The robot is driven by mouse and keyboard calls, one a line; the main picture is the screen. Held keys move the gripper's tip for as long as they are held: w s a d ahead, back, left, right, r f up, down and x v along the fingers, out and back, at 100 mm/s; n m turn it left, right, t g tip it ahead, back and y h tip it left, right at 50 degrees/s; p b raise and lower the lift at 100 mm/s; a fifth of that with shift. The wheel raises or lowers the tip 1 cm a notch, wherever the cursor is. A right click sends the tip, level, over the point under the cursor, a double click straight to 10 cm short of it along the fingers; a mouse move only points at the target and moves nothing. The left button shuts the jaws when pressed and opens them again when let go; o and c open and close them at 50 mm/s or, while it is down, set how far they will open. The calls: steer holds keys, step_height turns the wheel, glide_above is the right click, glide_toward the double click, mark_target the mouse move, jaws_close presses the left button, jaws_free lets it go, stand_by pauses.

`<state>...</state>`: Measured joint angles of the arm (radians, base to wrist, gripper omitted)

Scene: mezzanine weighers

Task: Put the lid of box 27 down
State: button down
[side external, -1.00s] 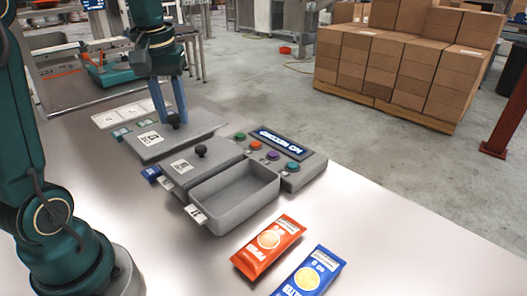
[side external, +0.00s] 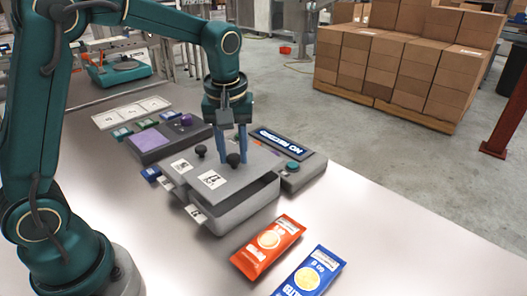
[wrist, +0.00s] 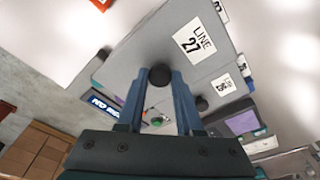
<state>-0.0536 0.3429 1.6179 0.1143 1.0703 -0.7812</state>
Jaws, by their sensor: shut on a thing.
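My gripper (side external: 232,158) is shut on the black knob of a flat grey lid (side external: 211,180). In the wrist view, my fingers (wrist: 160,80) close on the knob, and the lid (wrist: 180,75) has a white label reading "LINE 27". The lid is held level over the nearest grey box (side external: 245,214), seemingly a little above its rim, and hides its inside. A white tag (side external: 196,212) on that box is too small to read.
A middle box with its own knobbed lid (side external: 180,164) stands beside it. Beyond is a box with a purple top or inside (side external: 150,140).

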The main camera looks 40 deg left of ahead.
mark_target(233, 158)
steer(key=shift+f, duration=1.65)
steer(key=shift+f, duration=0.2)
steer(key=c, duration=0.6)
jaws_free()
steer(key=shift+o, duration=0.2)
steer(key=r, duration=0.5)
steer(key=shift+s+d+r, duration=0.1)
steer(key=shift+s+d, duration=0.15)
steer(key=shift+s, duration=0.1)
steer(key=s+r+m, duration=0.1)
steer(key=s, duration=0.1)
steer(key=s+d+r+m+t, duration=0.1)
steer(key=s+r+m, duration=0.1)
steer(key=s, duration=0.1)
steer(key=shift+s+d+r+t, duration=0.25)
steer(key=shift+s+r+t, duration=0.05)
steer(key=shift+r, duration=0.05)
steer(key=s+d+m+t+h, duration=0.1)
steer(key=s+m+t, duration=0.1)
steer(key=s+m, duration=0.3)
steer(key=s, duration=0.3)
steer(key=shift+d+f+t, duration=0.15)
steer(key=shift+d+t, duration=0.15)
steer(key=shift+o, duration=0.5)
steer(key=shift+s+d+f+m, duration=0.15)
steer(key=shift+s+f+m, duration=0.1)
steer(key=shift+s+m, duration=0.2)
